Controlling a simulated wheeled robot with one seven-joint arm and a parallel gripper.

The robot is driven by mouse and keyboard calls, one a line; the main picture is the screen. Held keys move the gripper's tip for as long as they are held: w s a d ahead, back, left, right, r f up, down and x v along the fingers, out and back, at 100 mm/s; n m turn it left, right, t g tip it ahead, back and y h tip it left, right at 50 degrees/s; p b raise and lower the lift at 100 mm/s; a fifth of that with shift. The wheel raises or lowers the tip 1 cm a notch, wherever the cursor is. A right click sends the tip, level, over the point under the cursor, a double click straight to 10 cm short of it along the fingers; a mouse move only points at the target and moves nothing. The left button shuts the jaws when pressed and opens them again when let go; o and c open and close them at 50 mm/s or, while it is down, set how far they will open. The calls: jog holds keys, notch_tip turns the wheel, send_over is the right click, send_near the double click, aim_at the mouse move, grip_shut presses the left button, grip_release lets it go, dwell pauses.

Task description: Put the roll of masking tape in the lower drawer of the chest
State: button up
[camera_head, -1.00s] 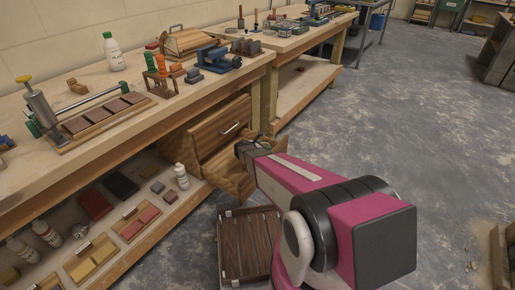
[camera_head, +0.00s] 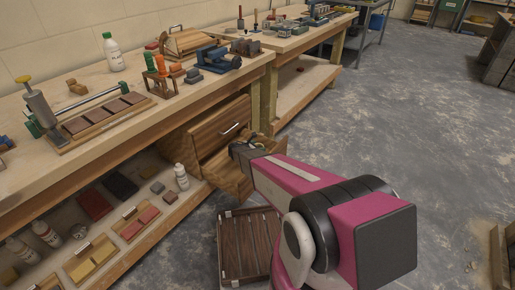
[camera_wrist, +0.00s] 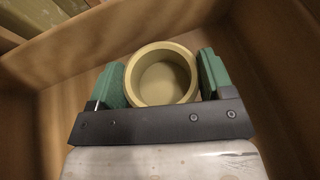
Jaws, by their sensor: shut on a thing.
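In the wrist view, the roll of masking tape (camera_wrist: 161,74) is a pale yellow ring. It sits between the two green fingertips of my gripper (camera_wrist: 160,80), which is shut on it. Around them are the wooden walls of the open lower drawer (camera_wrist: 80,62). I cannot tell whether the roll touches the drawer floor. In the head view, my gripper (camera_head: 257,145) is at the pulled-out lower drawer (camera_head: 232,182) of the chest (camera_head: 222,131) under the bench. The upper drawer, with a light handle, looks shut. My arm hides part of the lower drawer, and the roll is not clear there.
A dark slatted wooden crate (camera_head: 246,247) stands on the floor below the drawer. A white bottle (camera_head: 181,176) stands on the low shelf left of the drawer. The workbench top (camera_head: 190,95) overhangs the chest.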

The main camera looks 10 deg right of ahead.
jog(key=shift+f, duration=0.45)
jog(key=o, duration=1)
jog(key=shift+c, duration=0.2)
jog(key=shift+r, duration=0.2)
jog(key=v, duration=1.2)
jog(key=shift+r, duration=0.45)
